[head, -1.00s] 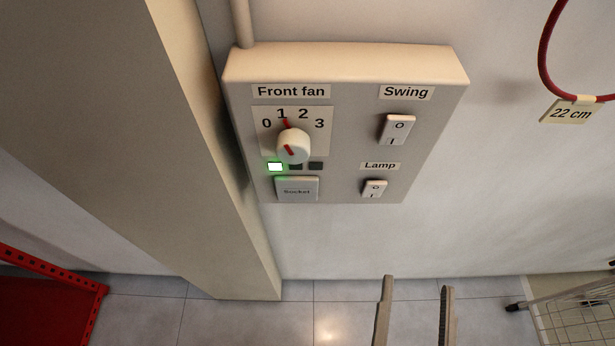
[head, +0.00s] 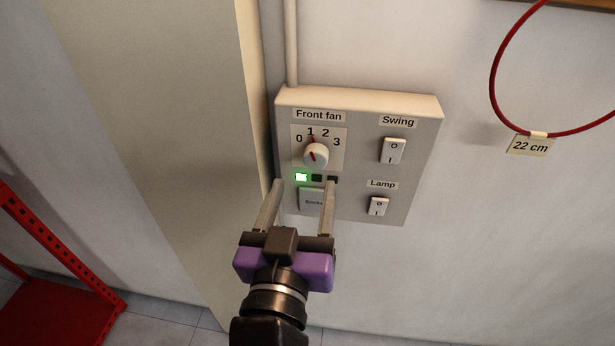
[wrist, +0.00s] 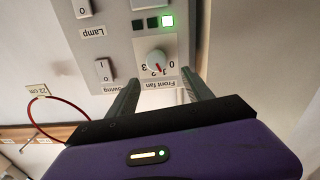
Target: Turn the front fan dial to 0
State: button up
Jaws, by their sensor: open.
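The front fan dial (head: 316,155) is a round white knob with a red pointer mark, on a grey-white control box (head: 425,130). The mark points up at the 1 on a scale from 0 to 3. The dial also shows in the wrist view (wrist: 157,62), where the box appears upside down. My gripper (head: 304,183) is open and empty, with its two grey fingers pointing toward the box just below the dial. In the wrist view the fingertips (wrist: 160,84) lie on either side of the dial's column, apart from it.
Below the dial, a green light (head: 301,177) is lit beside two dark ones. A socket cover (head: 309,200) is partly hidden by a finger. Swing switch (head: 393,151) and lamp switch (head: 379,206) are at right. A pillar (head: 160,130) stands close left. A red hoop (head: 493,85) hangs right.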

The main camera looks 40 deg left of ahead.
aim_at(314, 161)
jog(key=x, duration=0.2)
jog(key=p+x, duration=0.1)
jog(key=x, duration=0.5)
jog(key=shift+w+d+f, duration=0.1)
jog(key=shift+d+f, duration=0.15)
jog(key=shift+f, duration=0.1)
grip_shut()
jog(key=shift+p, duration=0.3)
